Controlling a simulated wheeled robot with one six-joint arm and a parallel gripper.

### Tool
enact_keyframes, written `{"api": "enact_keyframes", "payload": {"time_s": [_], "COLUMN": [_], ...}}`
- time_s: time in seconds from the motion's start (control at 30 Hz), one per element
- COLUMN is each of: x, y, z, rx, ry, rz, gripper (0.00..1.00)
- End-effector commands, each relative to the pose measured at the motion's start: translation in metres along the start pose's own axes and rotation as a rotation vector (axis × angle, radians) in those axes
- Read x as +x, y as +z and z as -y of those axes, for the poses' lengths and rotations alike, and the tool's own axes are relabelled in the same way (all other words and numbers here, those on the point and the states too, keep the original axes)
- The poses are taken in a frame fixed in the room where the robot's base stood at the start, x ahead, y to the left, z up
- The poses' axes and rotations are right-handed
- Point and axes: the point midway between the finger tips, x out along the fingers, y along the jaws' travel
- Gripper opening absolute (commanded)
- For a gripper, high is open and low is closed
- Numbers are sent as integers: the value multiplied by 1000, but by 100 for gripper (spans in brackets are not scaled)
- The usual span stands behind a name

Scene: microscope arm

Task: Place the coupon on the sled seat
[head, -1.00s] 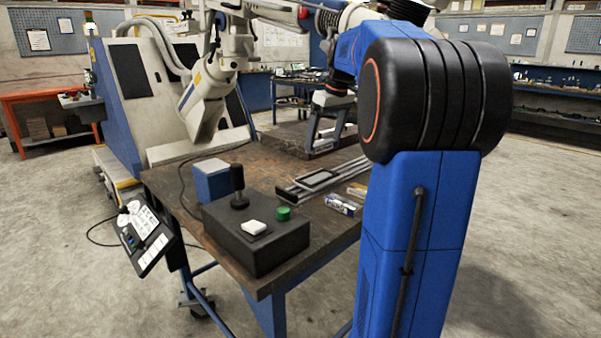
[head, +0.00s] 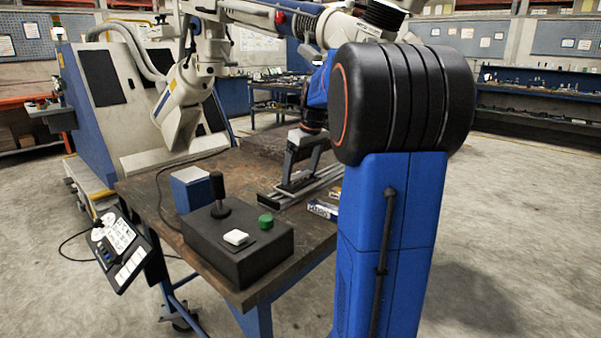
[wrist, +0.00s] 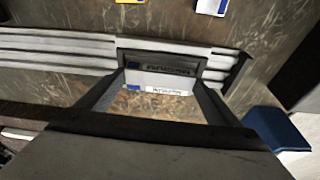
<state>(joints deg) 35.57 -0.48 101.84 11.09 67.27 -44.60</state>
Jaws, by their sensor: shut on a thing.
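My gripper (wrist: 155,101) is shut on the coupon (wrist: 160,78), a light grey plate with a white and blue label, held between the fingertips. The dark-framed sled seat (wrist: 128,43) sits on pale rails, directly beyond the coupon in the wrist view. The coupon appears over or at the seat's near edge; I cannot tell whether they touch. In the head view, my gripper (head: 298,178) points down over the rails (head: 328,177), and the seat and coupon are hidden or too small to make out.
Other labelled pieces lie beyond the rails, one with a yellow mark (wrist: 130,1) and one with blue (wrist: 210,6). A dark control box (head: 235,250) with a joystick and green button (head: 265,221) stands at the near table end. A blue block (head: 190,188) is behind it.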

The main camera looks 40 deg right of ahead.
Motion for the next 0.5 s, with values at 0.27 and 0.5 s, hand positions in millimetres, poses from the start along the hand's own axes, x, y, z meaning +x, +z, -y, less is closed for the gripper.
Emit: {"api": "enact_keyframes", "payload": {"time_s": [0.27, 0.5], "x": [5, 4], "y": [2, 1], "z": [0, 0], "rx": [0, 0], "ry": [-1, 0], "rz": [3, 1], "gripper": [95, 100]}}
